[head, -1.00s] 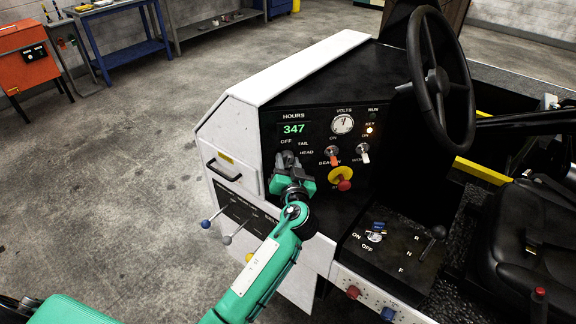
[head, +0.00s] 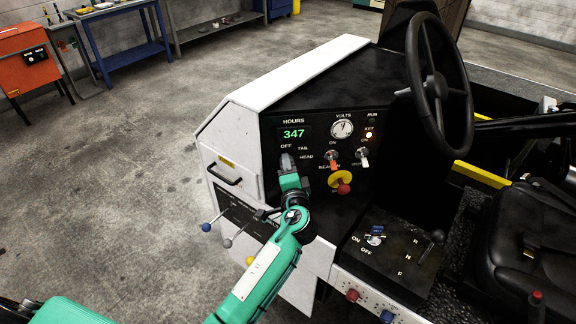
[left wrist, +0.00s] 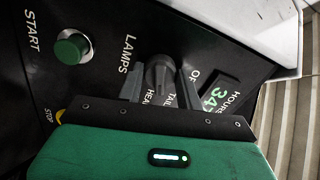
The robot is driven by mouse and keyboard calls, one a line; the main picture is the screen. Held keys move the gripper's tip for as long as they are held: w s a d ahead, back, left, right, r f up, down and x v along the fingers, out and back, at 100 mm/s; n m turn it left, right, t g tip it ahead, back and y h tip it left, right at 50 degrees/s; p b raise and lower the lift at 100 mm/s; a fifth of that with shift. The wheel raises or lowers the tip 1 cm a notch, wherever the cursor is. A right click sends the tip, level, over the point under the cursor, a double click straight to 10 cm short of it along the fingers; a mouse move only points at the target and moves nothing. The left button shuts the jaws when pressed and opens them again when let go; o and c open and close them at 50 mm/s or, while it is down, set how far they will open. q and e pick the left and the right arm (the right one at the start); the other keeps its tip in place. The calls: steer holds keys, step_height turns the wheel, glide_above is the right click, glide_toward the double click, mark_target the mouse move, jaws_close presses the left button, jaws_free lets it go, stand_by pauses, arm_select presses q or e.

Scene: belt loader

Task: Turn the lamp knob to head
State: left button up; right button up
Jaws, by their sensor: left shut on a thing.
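The lamp knob (left wrist: 158,76) is a dark grey knob on the black dash panel, under the OFF, TAIL and HEAD labels. My left gripper (head: 288,163) is at the knob, with its fingers closed on it. In the left wrist view the fingers of the left gripper (left wrist: 160,88) stand on either side of the knob. The fingers partly cover the labels, so I cannot tell for sure which label the knob points to. My right gripper is not in view.
A green START button (left wrist: 72,48) sits beside the knob. The orange switch (head: 332,162), white switch (head: 363,158) and red-on-yellow stop button (head: 343,187) are to the right. Levers with blue (head: 206,227) and grey ends stick out at lower left. The steering wheel (head: 440,80) stands at right.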

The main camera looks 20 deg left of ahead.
arm_select(q)
steer(key=m+p, duration=0.1)
steer(key=m, duration=0.3)
steer(key=shift+p, duration=0.3)
stand_by(0.5)
steer(key=o, duration=1)
